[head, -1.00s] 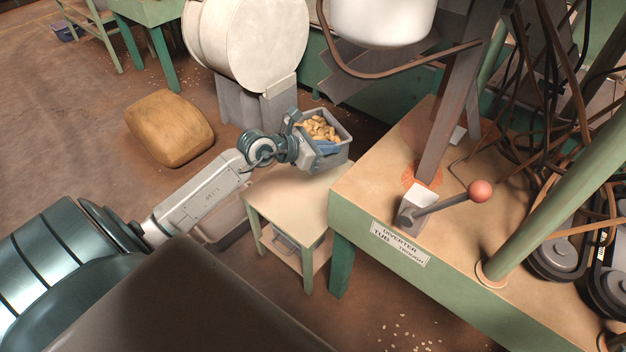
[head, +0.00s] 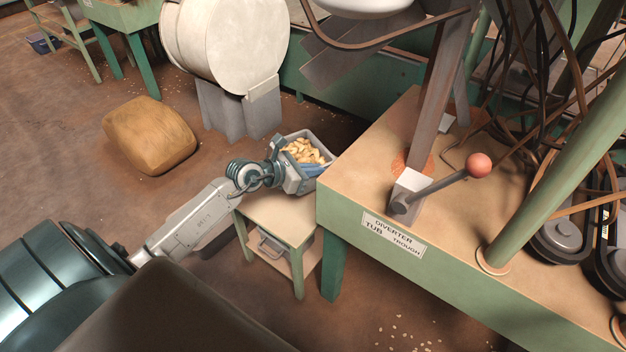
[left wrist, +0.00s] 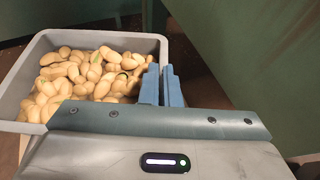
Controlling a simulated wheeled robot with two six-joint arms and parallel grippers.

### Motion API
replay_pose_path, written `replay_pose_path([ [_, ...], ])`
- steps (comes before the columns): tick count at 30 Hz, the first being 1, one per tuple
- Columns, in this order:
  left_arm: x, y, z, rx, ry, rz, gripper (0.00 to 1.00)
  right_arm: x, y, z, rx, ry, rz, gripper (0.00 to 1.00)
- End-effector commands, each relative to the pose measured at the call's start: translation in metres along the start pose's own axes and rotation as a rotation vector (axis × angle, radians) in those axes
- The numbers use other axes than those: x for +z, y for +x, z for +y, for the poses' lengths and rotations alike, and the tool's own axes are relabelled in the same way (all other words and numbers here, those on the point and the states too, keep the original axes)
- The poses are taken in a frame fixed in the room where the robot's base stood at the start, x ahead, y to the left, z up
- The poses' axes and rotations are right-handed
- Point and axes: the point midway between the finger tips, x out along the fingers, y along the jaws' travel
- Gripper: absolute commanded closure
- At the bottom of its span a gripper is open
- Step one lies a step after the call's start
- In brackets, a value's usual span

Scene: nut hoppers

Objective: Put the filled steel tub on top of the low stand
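My left gripper (head: 302,176) is shut on the tub's near wall. In the left wrist view the tub (left wrist: 45,48) looks level, and the blue fingers (left wrist: 162,85) close around its right wall. The tub's underside is hidden. My right gripper is not in view.
A green bench (head: 345,215) with a diverter lever (head: 440,190) stands close to the right of the stand. A grey handled object (head: 270,246) is on the stand's lower shelf. A pale drum (head: 235,45) stands behind, and a brown sack (head: 150,135) lies at left.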

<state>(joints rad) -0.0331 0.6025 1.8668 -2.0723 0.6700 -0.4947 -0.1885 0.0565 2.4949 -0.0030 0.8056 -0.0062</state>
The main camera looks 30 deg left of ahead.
Motion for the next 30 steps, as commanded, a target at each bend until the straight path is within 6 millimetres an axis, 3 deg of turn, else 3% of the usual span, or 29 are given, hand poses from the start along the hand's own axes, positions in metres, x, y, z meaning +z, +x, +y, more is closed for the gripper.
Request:
replay_pose_path([
  [5, -0.024, 0.011, -0.001, 0.000, 0.001, -0.005, 1.00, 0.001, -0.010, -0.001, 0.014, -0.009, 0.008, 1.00],
  [16, -0.026, 0.012, 0.000, 0.001, 0.002, -0.004, 1.00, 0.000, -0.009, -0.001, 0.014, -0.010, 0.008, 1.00],
  [20, -0.028, 0.012, 0.000, 0.000, -0.001, 0.000, 0.76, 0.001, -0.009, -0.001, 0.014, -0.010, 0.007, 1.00],
  [30, -0.026, 0.009, 0.000, 0.000, 0.000, 0.001, 0.76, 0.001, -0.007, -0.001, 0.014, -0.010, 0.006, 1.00],
])
